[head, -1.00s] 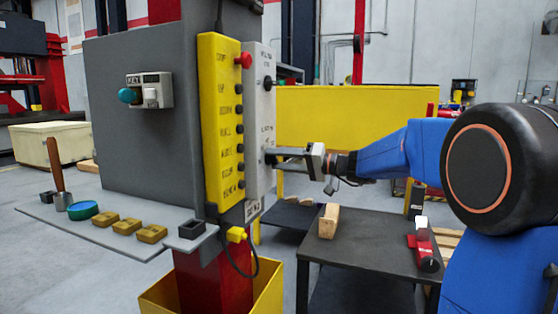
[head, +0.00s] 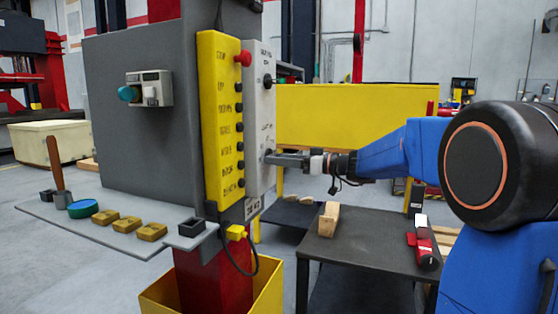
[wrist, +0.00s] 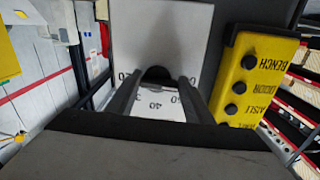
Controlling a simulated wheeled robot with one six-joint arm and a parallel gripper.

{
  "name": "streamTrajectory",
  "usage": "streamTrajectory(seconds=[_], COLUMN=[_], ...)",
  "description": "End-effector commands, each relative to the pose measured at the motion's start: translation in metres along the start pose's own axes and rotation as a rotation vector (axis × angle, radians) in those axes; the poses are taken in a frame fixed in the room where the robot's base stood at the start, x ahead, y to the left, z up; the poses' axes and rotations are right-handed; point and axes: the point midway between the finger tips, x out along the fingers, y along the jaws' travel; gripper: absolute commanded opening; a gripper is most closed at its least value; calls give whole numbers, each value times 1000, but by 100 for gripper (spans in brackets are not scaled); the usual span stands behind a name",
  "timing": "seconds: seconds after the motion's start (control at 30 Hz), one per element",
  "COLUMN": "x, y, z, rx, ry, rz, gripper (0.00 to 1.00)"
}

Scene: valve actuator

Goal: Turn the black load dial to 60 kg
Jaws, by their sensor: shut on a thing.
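The black load dial (wrist: 157,72) is on the lower part of the pale panel in the wrist view, between my gripper's fingers. My gripper (wrist: 156,84) is shut on it, one finger on each side. In the head view my gripper (head: 276,158) reaches the panel from the right and largely hides the dial. In the wrist view printed scale numbers surround the dial; a 40 is legible, others are partly covered by the fingers. The dial's pointer is hidden, so I cannot read its setting.
The pale panel (head: 259,115) carries another black knob (head: 268,80) higher up. Beside it is a yellow button box (head: 217,125) with a red button (head: 243,59) on top. A dark table (head: 330,250) holding a wooden block (head: 329,219) stands below my arm.

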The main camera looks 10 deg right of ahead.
Motion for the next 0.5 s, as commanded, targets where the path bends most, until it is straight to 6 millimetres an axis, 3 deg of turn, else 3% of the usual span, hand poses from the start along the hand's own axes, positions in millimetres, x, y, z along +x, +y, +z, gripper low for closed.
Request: streamTrajectory(seconds=[0.5], x=[0], y=[0], z=[3], rx=[-91], ry=[-4], rz=[-1], gripper=[25])
